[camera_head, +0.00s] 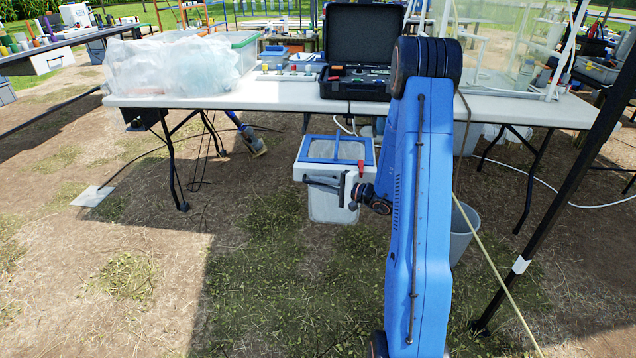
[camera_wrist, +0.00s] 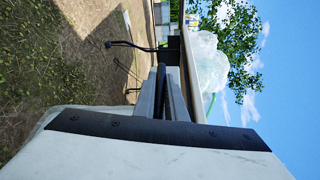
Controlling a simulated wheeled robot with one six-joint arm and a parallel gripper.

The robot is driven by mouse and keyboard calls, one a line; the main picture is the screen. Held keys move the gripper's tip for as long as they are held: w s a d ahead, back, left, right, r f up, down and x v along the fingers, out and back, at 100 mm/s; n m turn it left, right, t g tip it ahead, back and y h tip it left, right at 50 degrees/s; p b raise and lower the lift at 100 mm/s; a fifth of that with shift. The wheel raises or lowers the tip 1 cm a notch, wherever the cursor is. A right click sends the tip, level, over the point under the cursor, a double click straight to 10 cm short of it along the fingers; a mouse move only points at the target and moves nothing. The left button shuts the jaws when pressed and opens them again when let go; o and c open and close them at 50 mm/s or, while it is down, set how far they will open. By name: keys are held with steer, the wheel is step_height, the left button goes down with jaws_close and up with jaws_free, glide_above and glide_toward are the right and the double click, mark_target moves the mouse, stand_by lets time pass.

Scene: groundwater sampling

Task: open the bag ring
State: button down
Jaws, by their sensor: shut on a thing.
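My gripper (camera_head: 308,181) points left across the front of the bin, just below the frame. In the wrist view, the fingers (camera_wrist: 166,70) of my gripper are close together, with a thin dark strip (camera_wrist: 160,92) between them. I cannot tell what that strip belongs to. Whether my gripper touches the bin is unclear.
A long white table (camera_head: 270,95) stands behind the bin, holding clear plastic bags (camera_head: 175,68) and an open black case (camera_head: 358,50). A grey bucket (camera_head: 462,232) stands to the right, partly hidden by my arm. A black pole (camera_head: 560,190) slants at the right. The ground at left front is clear.

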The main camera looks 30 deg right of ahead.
steer(key=shift+d, duration=0.1)
steer(key=c, duration=1.8)
jaws_free()
steer(key=v, duration=1.7)
steer(key=shift+s, duration=0.2)
steer(key=shift+f, duration=0.1)
